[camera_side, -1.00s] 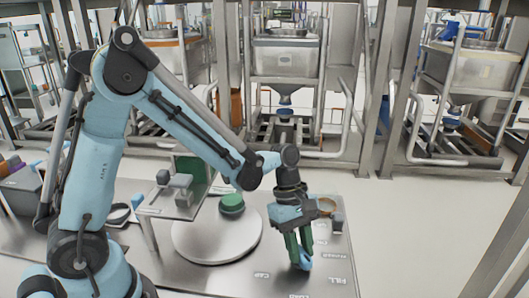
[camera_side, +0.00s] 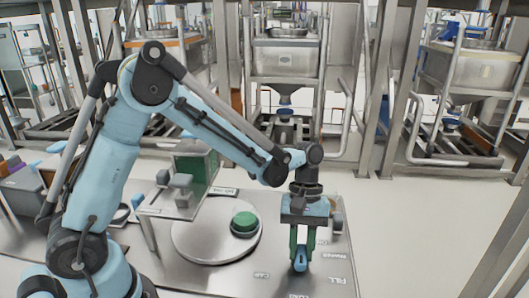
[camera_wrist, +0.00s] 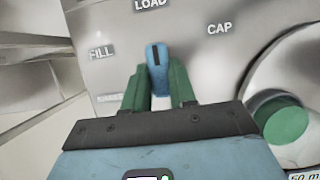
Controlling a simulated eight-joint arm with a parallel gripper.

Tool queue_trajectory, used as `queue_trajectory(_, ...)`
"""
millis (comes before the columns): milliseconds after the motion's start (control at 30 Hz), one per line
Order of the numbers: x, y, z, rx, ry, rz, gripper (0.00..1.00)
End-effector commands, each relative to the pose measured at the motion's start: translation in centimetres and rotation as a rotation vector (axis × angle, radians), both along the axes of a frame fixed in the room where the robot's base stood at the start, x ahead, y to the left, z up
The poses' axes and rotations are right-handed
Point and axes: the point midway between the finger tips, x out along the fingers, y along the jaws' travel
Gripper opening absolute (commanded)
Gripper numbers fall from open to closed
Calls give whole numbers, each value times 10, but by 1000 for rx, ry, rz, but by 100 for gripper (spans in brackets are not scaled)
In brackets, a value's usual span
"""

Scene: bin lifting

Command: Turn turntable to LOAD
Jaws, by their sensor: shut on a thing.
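A blue knob (camera_wrist: 157,68) with a dark pointer line stands upright on the steel plate between my green fingers. In the wrist view the line points up, roughly toward the LOAD label (camera_wrist: 150,4). My gripper (camera_side: 300,248) points down and is shut on the knob, which shows at the fingertips in the side view (camera_side: 300,262). The pale round turntable (camera_side: 198,240) lies left of my gripper. A green-topped round piece (camera_side: 244,221) sits near its right edge and also shows at the right of the wrist view (camera_wrist: 283,120).
A FILL label (camera_wrist: 102,52) and a CAP label (camera_wrist: 219,29) flank the knob in the wrist view. A small raised station with grey blocks (camera_side: 182,180) stands over the turntable's back left. The floor right of the steel plate is clear.

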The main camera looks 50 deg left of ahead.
Motion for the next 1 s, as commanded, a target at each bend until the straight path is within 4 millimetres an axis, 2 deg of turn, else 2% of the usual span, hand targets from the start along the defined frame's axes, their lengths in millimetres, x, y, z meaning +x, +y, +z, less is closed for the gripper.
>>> queue_trajectory(433, 1, 0, -3, 4, -9, -7, 0)
queue_trajectory(467, 1, 0, -3, 5, -8, -6, 30)
queue_trajectory(600, 1, 0, -3, 5, -8, -7, 51)
queue_trajectory(1000, 2, 2, 5, 1, -3, -6, 51)
